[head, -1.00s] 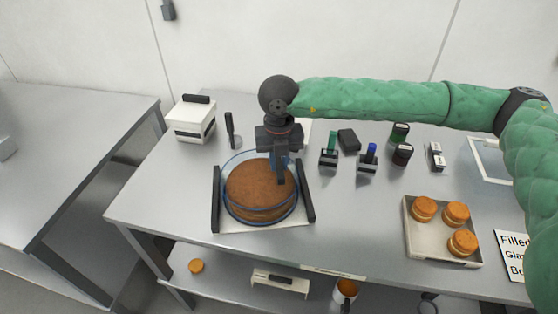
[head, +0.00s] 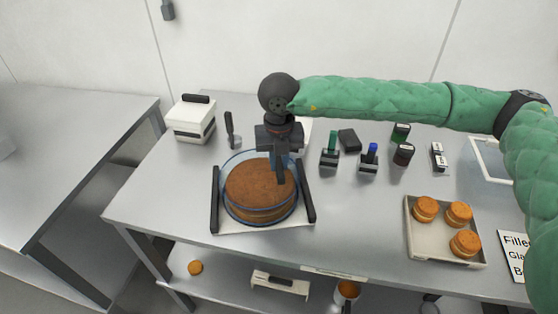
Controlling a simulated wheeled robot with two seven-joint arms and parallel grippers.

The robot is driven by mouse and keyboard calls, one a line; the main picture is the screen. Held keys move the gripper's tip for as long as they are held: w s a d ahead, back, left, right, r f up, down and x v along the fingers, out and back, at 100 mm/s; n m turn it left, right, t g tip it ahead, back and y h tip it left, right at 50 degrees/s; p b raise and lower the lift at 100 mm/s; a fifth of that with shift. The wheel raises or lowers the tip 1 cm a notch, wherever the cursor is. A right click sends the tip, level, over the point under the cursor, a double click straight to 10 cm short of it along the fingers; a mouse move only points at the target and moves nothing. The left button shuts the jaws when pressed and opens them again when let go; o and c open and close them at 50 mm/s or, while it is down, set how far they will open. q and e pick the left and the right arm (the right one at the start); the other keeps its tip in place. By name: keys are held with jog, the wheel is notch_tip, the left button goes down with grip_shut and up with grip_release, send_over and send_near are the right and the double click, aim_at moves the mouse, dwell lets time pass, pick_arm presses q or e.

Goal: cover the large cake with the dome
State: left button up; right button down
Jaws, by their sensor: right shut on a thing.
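The large brown cake (head: 258,188) sits on a white tray (head: 230,228) with dark side handles, near the front left of the table. A clear dome with a blue rim (head: 240,217) is around the cake. Its rim shows low around the cake's side; I cannot tell whether it touches the tray. My right gripper (head: 279,175) is above the dome, its fingers pointing down and shut on the dome's top, which the fingers partly hide. My left gripper is not in view.
A white box (head: 191,121) and a dark-handled tool (head: 230,128) stand at the back left. Stamps (head: 368,160) and small dark jars (head: 403,153) stand right of my gripper. A tray (head: 417,242) holds three small cakes at the right. A lower shelf (head: 225,278) runs beneath.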

jog(key=shift+f+b, duration=0.25)
jog(key=shift+b, duration=0.3)
dwell(0.7)
jog(key=c, duration=0.8)
grip_release()
jog(key=shift+o, duration=0.2)
jog(key=shift+r, duration=0.2)
jog(key=shift+r, duration=3.35)
